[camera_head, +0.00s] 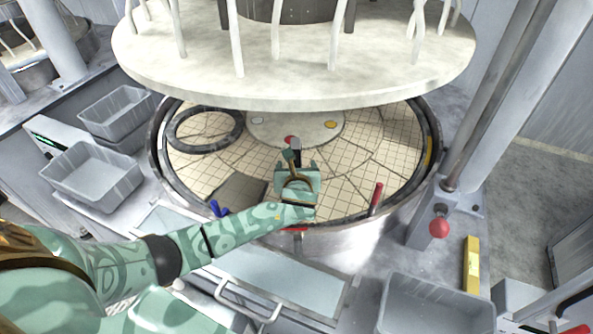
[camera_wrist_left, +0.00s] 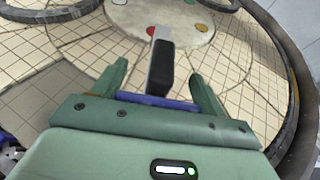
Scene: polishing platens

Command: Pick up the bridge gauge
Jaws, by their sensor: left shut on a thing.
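The bridge gauge (camera_wrist_left: 161,68) appears to be the grey and black piece between my left fingers in the left wrist view. A blue bar (camera_wrist_left: 158,102) crosses at its near end, close to the palm; I cannot tell if the bar is part of it. In the head view the gauge (camera_head: 296,144) is a small light and dark piece at the fingertips, mostly hidden by the hand. My left gripper (camera_head: 297,164) is over the tiled platen and shut on the gauge. I cannot tell whether the gauge touches the platen. My right gripper is out of view.
The round tiled platen (camera_head: 375,150) has a dark ring (camera_head: 204,148) on its left and a raised rim. A large pale disc (camera_head: 290,85) hangs above its far part. Grey bins (camera_head: 92,180) stand at left, another (camera_head: 435,305) at front right. A red knob (camera_head: 439,227) stands right.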

